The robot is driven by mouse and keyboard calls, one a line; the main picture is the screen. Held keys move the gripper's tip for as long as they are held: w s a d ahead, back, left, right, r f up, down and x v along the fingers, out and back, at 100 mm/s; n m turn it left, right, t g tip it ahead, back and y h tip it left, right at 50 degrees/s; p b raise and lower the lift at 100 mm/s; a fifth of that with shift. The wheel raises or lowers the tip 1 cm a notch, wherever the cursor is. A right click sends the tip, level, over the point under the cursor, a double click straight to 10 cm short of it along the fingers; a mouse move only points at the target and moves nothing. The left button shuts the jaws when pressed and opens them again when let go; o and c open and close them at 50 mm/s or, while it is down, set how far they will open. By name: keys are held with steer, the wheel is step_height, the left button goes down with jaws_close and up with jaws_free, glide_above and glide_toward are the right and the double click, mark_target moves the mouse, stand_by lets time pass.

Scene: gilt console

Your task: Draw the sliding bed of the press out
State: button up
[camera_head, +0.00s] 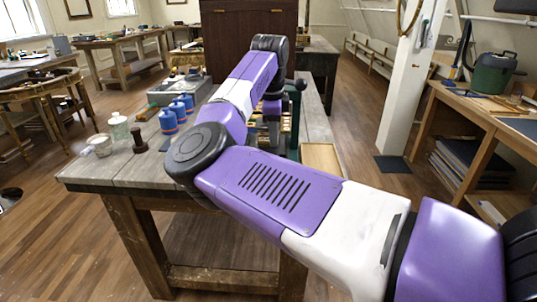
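The press (295,110) stands on the grey wooden workbench, mostly hidden behind my purple and white arm. A dark green upright part of it shows just right of my wrist. A pale tan board (320,157) lies at the right side of the bench by the press; I cannot tell whether it is the sliding bed. My arm bends down over the press, and the end of my gripper (271,112) is among its parts. Its fingertips are hidden, so I cannot see whether they touch anything.
The workbench (115,170) also holds several blue bottles (168,121), a glass jar (119,127), a dark spool-shaped piece (139,140) and a grey tray (170,94). A white post (405,90) and a side bench (490,120) stand right.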

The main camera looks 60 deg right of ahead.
mark_target(270, 151)
steer(key=f, duration=0.2)
steer(key=w+f, duration=0.1)
steer(key=f, duration=0.4)
steer(key=shift+w+d, duration=0.25)
steer(key=shift+d, duration=0.15)
jaws_close()
stand_by(1.2)
